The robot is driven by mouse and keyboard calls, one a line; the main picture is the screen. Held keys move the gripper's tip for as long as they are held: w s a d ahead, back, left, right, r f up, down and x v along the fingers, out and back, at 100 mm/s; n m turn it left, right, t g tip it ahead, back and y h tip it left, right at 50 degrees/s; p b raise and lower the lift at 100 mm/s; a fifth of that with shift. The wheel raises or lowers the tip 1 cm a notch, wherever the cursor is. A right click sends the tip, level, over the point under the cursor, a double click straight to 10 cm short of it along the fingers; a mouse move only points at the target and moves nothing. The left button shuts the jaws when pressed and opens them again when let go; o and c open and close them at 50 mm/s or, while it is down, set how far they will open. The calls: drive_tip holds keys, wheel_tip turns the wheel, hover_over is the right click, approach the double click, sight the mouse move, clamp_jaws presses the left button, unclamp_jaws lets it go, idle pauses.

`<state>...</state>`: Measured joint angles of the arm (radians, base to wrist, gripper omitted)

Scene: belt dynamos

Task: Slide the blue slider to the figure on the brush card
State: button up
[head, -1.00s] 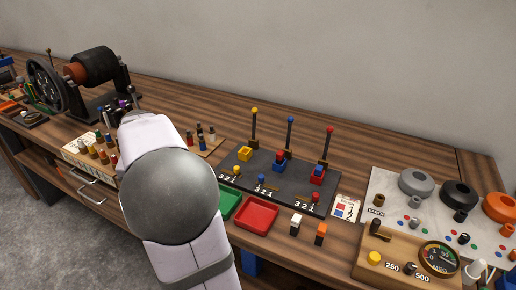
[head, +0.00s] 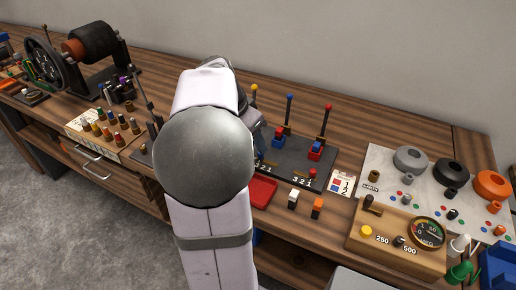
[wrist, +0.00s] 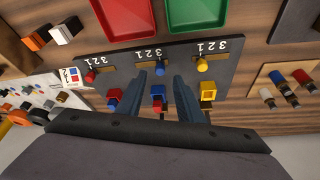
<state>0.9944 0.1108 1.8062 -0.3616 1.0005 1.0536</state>
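My gripper (wrist: 160,80) is open in the wrist view, one finger on each side of the blue slider's row. The blue slider (wrist: 158,68) shows between the fingertips, near the right end of its row of figures, seemingly at 3; contact is not clear. The red slider (wrist: 90,76) and yellow slider (wrist: 202,65) stand on the same dark panel (wrist: 230,70). The brush card (head: 342,184) lies right of the panel, with red and blue marks; its figures are too small to read surely. The card also shows in the wrist view (wrist: 70,76).
Behind the sliders stand a blue box (wrist: 158,92), red box (wrist: 114,98) and yellow box (wrist: 208,91), with upright rods. Red tray (wrist: 122,16) and green tray (wrist: 198,12) lie in front of the panel. A gauge box (head: 400,238) stands to the right.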

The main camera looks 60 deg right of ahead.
sight(261, 156)
drive_tip(key=shift+x, duration=2.4)
drive_tip(key=shift+c, duration=0.4)
